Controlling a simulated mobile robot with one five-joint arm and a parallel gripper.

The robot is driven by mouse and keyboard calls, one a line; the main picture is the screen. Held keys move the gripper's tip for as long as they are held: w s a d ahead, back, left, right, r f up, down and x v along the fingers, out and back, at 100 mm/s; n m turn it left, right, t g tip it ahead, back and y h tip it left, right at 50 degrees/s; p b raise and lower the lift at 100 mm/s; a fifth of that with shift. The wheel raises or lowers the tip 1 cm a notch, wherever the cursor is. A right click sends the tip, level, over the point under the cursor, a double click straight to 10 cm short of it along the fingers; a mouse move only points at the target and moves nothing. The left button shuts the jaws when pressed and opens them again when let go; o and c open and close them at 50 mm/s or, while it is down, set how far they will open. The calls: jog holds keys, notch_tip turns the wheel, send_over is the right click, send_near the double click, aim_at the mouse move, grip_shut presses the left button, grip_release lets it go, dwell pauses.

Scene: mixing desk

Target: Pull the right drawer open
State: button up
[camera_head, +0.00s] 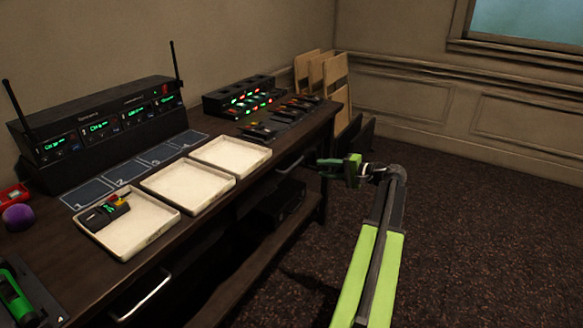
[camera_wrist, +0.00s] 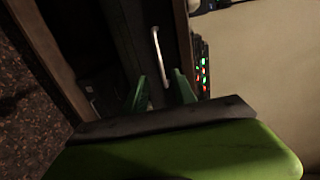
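The right drawer's pale metal handle (camera_head: 291,164) is on the desk's front, under the far part of the desktop. It also shows in the wrist view as a pale bar (camera_wrist: 157,54) on a dark drawer front. The drawer looks shut. My gripper (camera_head: 322,168) is at the desk's front, a little right of the handle in the head view. In the wrist view my gripper (camera_wrist: 162,88) has its two green fingers apart, with nothing between them. The handle lies ahead of the gap, apparently not touched.
A left drawer handle (camera_head: 143,296) is nearer on the same desk (camera_head: 100,275). Folded wooden chairs (camera_head: 328,80) lean beyond the desk. The carpet (camera_head: 470,240) to the right is clear.

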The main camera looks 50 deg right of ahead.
aim_at(294, 165)
jog(key=b+x, duration=0.2)
jog(key=x, duration=1.1)
grip_shut()
dwell(0.9)
